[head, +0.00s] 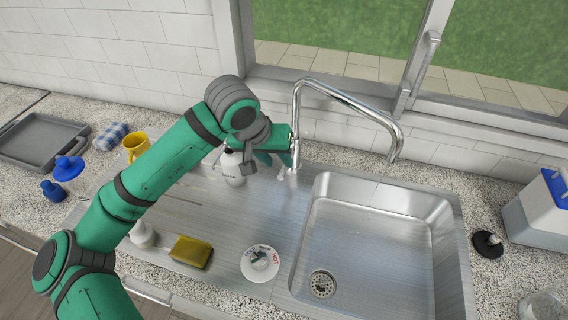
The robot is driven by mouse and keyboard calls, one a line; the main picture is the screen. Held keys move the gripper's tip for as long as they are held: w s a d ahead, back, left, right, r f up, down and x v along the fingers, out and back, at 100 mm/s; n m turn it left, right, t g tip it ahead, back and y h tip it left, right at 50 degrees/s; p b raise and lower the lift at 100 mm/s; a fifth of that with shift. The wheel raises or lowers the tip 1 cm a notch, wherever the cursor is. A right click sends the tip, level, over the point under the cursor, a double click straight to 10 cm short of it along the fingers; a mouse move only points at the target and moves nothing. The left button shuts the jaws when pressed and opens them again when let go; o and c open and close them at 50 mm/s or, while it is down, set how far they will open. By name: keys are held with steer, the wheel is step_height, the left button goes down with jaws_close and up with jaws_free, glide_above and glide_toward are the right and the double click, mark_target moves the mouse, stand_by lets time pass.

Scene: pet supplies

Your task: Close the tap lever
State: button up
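The chrome tap (345,95) stands behind the steel sink (305,235), and its tall spout arches right over the basin. No water stream shows at the spout's mouth. My gripper (289,158) is at the tap's upright, near its base, reaching in from the left. It overlaps the upright in this view, and I cannot tell whether it touches. The fingers are small and partly merged with the green hand, so their opening is unclear. The tap lever is not clearly visible; it seems hidden by my gripper or too small to make out.
A white bottle (233,172) stands just below my wrist. A yellow sponge (190,251) and a round white dish (260,263) lie on the drainboard. A yellow mug (138,144) and grey tray (40,140) are left; a blue-white box (540,212) is right. The basin looks empty.

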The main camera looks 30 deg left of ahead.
mark_target(283, 166)
steer(key=shift+x, duration=2.35)
steer(key=shift+w+d+r, duration=0.1)
steer(key=shift+w+d, duration=0.05)
jaws_close()
